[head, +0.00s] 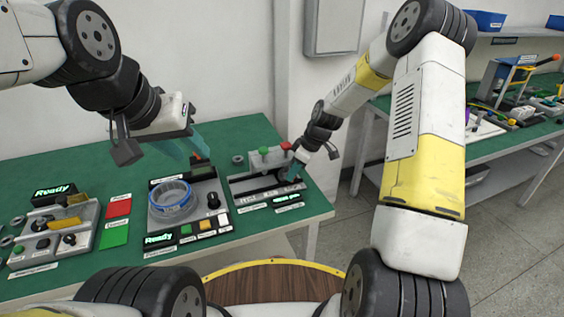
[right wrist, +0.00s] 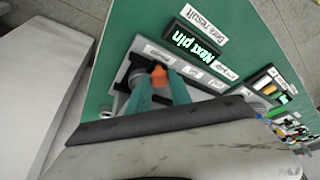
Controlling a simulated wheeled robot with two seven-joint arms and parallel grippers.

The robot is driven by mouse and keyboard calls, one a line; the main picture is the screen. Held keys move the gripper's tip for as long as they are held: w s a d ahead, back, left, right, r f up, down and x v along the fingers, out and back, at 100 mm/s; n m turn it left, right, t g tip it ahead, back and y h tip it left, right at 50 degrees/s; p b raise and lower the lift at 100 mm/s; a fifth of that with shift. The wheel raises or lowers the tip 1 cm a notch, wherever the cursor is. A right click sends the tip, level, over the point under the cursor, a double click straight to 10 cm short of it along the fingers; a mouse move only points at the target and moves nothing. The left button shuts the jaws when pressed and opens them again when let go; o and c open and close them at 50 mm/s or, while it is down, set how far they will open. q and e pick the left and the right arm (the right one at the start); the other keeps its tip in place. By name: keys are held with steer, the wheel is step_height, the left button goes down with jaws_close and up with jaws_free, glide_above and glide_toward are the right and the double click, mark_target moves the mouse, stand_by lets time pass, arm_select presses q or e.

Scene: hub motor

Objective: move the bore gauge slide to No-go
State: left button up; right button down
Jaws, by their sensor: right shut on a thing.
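The bore gauge (head: 262,186) is a grey unit at the right end of the green table, with a green and a red knob at its back. My right gripper (head: 288,178) is at the gauge's right part. In the wrist view its teal fingers (right wrist: 162,90) are shut on the orange slide knob (right wrist: 158,75). The slide's exact position is partly hidden by the fingers. My left gripper (head: 194,157) is open and empty above the middle station.
The middle station (head: 212,205) holds a blue-rimmed ring (head: 170,197). A left station (head: 55,240) carries small parts, beside red (head: 119,205) and green (head: 114,234) pads. A loose ring (head: 238,159) lies behind the gauge. The table's right edge is close to the gauge.

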steer(key=shift+w+d+r, duration=0.1)
steer(key=shift+w+d, duration=0.05)
steer(key=shift+d, duration=0.1)
steer(key=c, duration=1.5)
jaws_free()
steer(key=v, duration=0.7)
steer(key=shift+d+r, duration=0.1)
steer(key=shift+r, duration=0.25)
